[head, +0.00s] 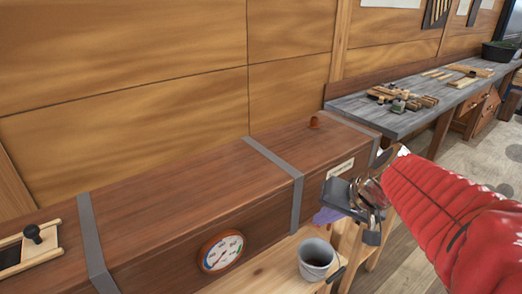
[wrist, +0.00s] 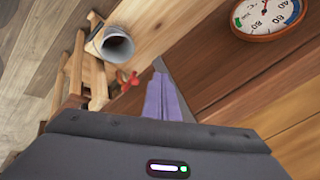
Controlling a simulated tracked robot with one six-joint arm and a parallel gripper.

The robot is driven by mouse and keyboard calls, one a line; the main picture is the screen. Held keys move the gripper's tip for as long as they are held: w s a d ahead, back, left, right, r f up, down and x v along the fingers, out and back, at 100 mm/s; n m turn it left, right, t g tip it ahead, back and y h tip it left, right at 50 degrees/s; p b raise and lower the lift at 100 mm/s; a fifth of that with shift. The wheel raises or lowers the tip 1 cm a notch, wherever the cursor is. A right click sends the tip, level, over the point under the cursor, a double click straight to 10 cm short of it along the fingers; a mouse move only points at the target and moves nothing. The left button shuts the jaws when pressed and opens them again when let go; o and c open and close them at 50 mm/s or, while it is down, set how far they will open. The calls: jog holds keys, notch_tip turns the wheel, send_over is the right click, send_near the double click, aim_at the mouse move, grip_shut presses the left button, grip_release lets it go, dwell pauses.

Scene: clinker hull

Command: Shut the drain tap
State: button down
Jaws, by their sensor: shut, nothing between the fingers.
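The drain tap (wrist: 128,79) shows in the wrist view as a small red handle, between the bucket and my fingers. I cannot tell from this view whether it is open or shut. I cannot make it out in the head view, where my gripper is in front of that area. My gripper (head: 326,215) has purple fingers and is at the right end of the long wooden box (head: 180,188). In the wrist view my gripper (wrist: 160,72) is shut and empty, its fingertips just right of the red handle. Contact is not clear.
A grey bucket (head: 317,260) stands on wooden framing below the box; it also shows in the wrist view (wrist: 117,46). A round gauge (head: 222,252) is on the box's front. A grey workbench (head: 400,125) with tools stands behind my arm. Floor is clear at right.

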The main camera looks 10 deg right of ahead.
jog(key=s+d+n, duration=0.1)
jog(key=s+d, duration=0.5)
jog(key=d, duration=0.4)
jog(key=s+d+n+y, duration=0.1)
jog(key=s+d, duration=0.4)
jog(key=d, duration=0.6)
jog(key=shift+s+r+n+y, duration=0.2)
jog(key=shift+s+n+y, duration=0.1)
jog(key=shift+s+n, duration=0.15)
